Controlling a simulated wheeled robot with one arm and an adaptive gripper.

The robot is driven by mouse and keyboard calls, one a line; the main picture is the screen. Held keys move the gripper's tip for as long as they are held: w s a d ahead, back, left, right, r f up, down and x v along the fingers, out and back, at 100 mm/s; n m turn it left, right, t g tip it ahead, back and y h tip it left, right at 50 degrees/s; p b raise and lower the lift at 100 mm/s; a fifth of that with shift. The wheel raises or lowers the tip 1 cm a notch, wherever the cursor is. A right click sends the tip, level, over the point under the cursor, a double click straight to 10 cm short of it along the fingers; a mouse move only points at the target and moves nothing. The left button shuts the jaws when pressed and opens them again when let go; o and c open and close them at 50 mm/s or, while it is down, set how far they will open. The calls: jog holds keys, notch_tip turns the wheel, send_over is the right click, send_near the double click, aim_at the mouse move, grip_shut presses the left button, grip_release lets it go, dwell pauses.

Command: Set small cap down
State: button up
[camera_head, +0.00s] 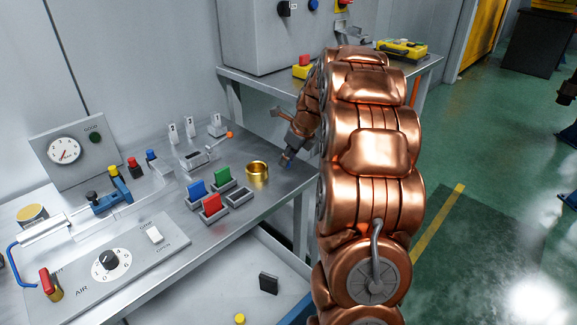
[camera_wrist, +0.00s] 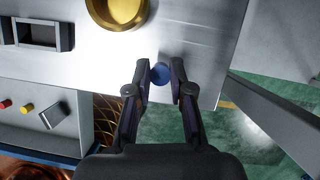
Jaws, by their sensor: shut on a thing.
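The small cap (camera_wrist: 160,74) is blue and round. It sits between the two fingertips of my gripper (camera_wrist: 161,75) in the wrist view, and the gripper is shut on it. In the head view my gripper (camera_head: 287,160) is low at the right end of the steel bench (camera_head: 240,215), with a bit of blue at its tip. I cannot tell whether the cap touches the bench top. A gold cup (camera_head: 257,174) stands just left of the gripper; it also shows at the top of the wrist view (camera_wrist: 118,12).
Left of the cup are small trays with blue (camera_head: 196,190), green (camera_head: 222,175) and red (camera_head: 211,206) blocks and one empty tray (camera_head: 240,197). The bench's right edge is close to my gripper. A lower bin (camera_head: 215,285) holds a dark block (camera_head: 268,283) and a yellow piece (camera_head: 239,319).

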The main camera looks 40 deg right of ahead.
aim_at(285, 172)
jog(key=shift+w+d, duration=0.5)
jog(key=shift+f+b, duration=0.3)
jog(key=shift+f, duration=1.45)
jog(key=shift+f, duration=0.1)
jog(key=o, duration=0.7)
jog(key=shift+c, duration=0.2)
